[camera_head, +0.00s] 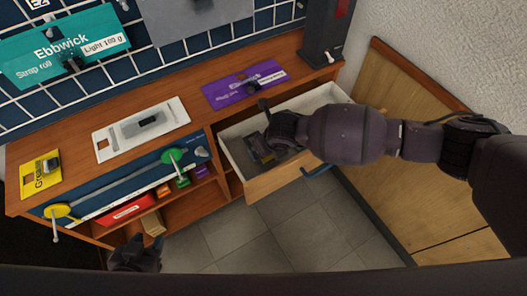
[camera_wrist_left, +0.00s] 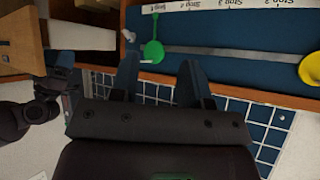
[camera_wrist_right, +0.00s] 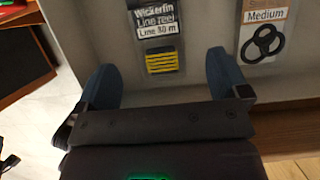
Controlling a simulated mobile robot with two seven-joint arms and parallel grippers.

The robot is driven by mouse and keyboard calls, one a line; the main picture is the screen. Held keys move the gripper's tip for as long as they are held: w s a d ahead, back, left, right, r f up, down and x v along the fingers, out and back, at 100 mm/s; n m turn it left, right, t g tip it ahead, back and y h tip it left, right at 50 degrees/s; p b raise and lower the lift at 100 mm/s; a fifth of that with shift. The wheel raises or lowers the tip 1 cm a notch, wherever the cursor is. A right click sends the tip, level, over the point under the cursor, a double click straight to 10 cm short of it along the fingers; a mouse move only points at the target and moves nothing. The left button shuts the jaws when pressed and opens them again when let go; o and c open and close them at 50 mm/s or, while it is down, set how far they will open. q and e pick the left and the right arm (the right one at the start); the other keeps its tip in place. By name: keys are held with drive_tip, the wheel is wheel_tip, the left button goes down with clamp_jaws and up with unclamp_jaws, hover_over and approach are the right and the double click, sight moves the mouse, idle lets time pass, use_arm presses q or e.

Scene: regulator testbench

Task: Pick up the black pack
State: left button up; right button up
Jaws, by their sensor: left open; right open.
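A dark pack (camera_wrist_right: 158,40) labelled "Wickerfin Line reel", with a yellow reel, lies in the open drawer (camera_head: 233,150). In the head view it is partly hidden by my right arm. My right gripper (camera_wrist_right: 161,70) is open over the drawer, its fingers on either side of the pack's near end in its wrist view; contact cannot be told. The right gripper also shows in the head view (camera_head: 263,126). My left gripper (camera_head: 146,243) is open and empty before the bench's lower shelf; its fingers also show in the left wrist view (camera_wrist_left: 157,72).
A second pack (camera_wrist_right: 264,32) marked "Medium", with black rings, lies beside the dark pack. Purple (camera_head: 244,88), white (camera_head: 125,138) and yellow (camera_head: 33,182) cards lie on the bench top. Green (camera_head: 176,157) and yellow (camera_head: 60,211) knobs sit on the bench front. The floor is clear.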

drive_tip(key=b+x, duration=0.1)
drive_tip(key=x, duration=0.3)
drive_tip(key=shift+s+a+f, duration=0.1)
drive_tip(key=shift+f, duration=0.25)
drive_tip(key=shift+w+a+f+b, duration=0.1)
drive_tip(key=shift+w+f+b, duration=0.1)
drive_tip(key=shift+b, duration=0.15)
use_arm(q)
drive_tip(key=shift+s+a+f, duration=0.1)
drive_tip(key=shift+s+f, duration=0.1)
drive_tip(key=shift+f, duration=0.25)
drive_tip(key=shift+s+a+f, duration=0.1)
drive_tip(key=shift+s+f, duration=0.05)
drive_tip(key=shift+f, duration=0.25)
use_arm(e)
drive_tip(key=shift+r, duration=0.1)
use_arm(q)
drive_tip(key=shift+s+d+f+g, duration=0.1)
drive_tip(key=shift+s+f+g, duration=0.05)
drive_tip(key=shift+f+g, duration=0.2)
use_arm(e)
drive_tip(key=shift+f, duration=0.25)
drive_tip(key=c, duration=0.8)
use_arm(q)
drive_tip(key=shift+r, duration=0.15)
use_arm(e)
drive_tip(key=shift+c, duration=1.2)
